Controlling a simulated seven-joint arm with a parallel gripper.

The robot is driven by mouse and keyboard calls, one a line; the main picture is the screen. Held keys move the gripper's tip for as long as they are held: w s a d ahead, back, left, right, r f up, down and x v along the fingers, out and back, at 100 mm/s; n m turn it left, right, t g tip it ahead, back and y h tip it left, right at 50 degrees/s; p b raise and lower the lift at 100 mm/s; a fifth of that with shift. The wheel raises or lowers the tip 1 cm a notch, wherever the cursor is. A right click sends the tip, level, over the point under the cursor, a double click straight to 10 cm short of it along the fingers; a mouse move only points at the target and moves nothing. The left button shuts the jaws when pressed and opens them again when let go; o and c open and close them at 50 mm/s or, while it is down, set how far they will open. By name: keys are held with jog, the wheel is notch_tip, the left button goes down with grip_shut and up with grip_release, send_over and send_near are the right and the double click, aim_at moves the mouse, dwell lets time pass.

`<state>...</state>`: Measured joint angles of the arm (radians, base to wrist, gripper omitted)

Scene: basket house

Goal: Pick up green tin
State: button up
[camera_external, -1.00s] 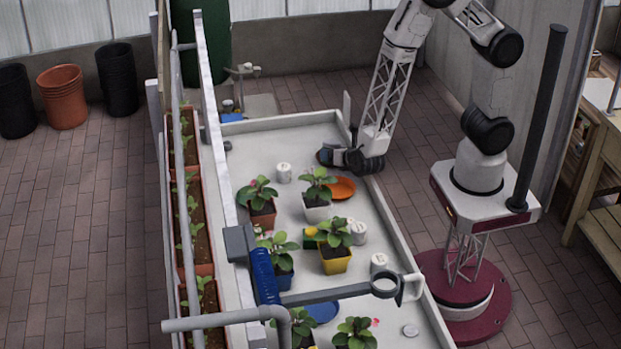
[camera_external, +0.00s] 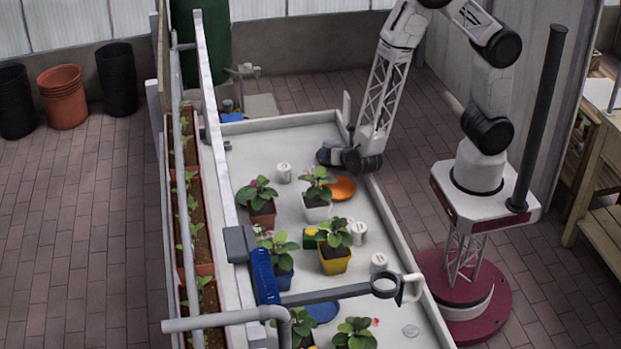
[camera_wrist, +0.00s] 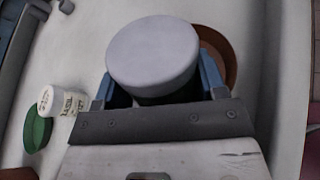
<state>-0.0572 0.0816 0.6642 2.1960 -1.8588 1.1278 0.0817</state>
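In the wrist view, a round container with a pale grey-white top (camera_wrist: 153,52) stands between the blue fingers of my gripper (camera_wrist: 160,88). Its side below the top is dark, and I cannot make out its colour. The fingers are on both sides of it; I cannot tell whether they press on it. In the external view my gripper (camera_external: 348,160) is low over the far right part of the white table (camera_external: 250,150), and the container there is hidden. A small green and yellow object (camera_external: 311,237) sits mid-table among the plants; I cannot tell if it is a tin.
An orange dish (camera_external: 341,188) lies close to my gripper; it also shows in the wrist view (camera_wrist: 222,50). A white labelled can (camera_wrist: 62,101) and a green disc (camera_wrist: 37,133) are at left there. Several potted plants (camera_external: 333,262) fill the nearer table. Raised table edges surround it.

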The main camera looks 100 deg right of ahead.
jog(key=shift+c, duration=1.3)
jog(key=shift+r, duration=0.1)
jog(key=shift+r, duration=4.95)
jog(key=s+a+f+g+h, duration=0.1)
jog(key=s+g+h, duration=0.1)
jog(key=s, duration=0.4)
jog(key=s+a+f+g+h, duration=0.1)
jog(key=s+f+g, duration=0.1)
jog(key=s, duration=0.5)
jog(key=shift+f+m+g+h, duration=0.25)
jog(key=shift+m+g+h, duration=0.05)
jog(key=shift+h, duration=0.1)
jog(key=w+d, duration=0.1)
jog(key=w, duration=0.4)
jog(key=w+d+f, duration=0.1)
jog(key=w, duration=0.4)
jog(key=w+d, duration=0.1)
jog(key=w, duration=0.4)
jog(key=shift+w+d+f, duration=0.25)
jog(key=shift+d, duration=0.05)
